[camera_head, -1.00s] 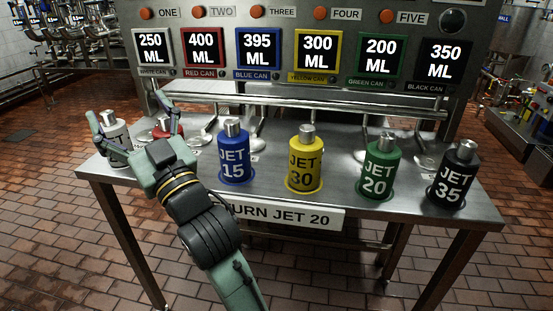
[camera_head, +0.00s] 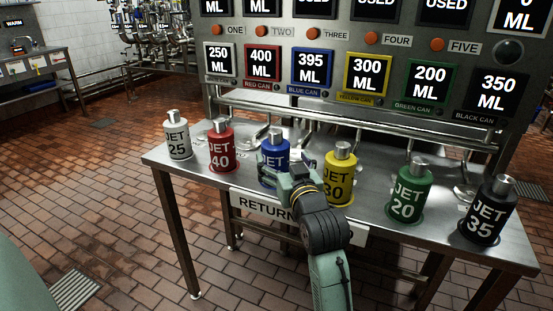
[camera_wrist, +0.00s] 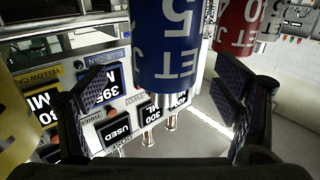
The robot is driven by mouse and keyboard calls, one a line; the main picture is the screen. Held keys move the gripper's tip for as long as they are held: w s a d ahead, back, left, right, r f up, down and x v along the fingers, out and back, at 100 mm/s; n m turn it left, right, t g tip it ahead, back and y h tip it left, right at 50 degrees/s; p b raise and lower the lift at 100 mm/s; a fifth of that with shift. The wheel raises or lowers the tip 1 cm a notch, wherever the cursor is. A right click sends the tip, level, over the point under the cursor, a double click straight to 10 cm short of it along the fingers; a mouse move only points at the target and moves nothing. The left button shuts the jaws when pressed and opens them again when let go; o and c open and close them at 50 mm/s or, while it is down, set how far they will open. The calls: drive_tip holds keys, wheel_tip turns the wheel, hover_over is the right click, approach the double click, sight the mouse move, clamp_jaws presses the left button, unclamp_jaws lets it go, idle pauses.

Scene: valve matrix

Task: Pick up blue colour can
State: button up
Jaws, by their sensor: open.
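The blue can (camera_head: 275,152), marked JET with a silver cap, stands upright on the metal table (camera_head: 158,162), partly hidden behind my gripper. My gripper (camera_head: 275,168) is at the near side of the blue can in the head view. In the wrist view, which is upside down, the blue can (camera_wrist: 167,45) shows between the two spread fingers of my gripper (camera_wrist: 167,100). The gripper is open, with gaps on both sides of the can's silver cap. The can is not held.
The red can (camera_head: 221,150) and yellow can (camera_head: 340,165) stand close on either side. The white can (camera_head: 178,140), green can (camera_head: 409,195) and black can (camera_head: 488,215) stand farther along. A panel with screens and a metal rail (camera_head: 350,122) rise behind.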

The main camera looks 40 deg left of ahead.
drive_tip(key=p+x, duration=0.1)
drive_tip(key=x, duration=0.4)
drive_tip(key=shift+s+a, duration=0.2)
drive_tip(key=shift+c, duration=0.2)
drive_tip(key=c, duration=1.3)
drive_tip(key=shift+c, duration=0.7)
drive_tip(key=shift+r, duration=0.15)
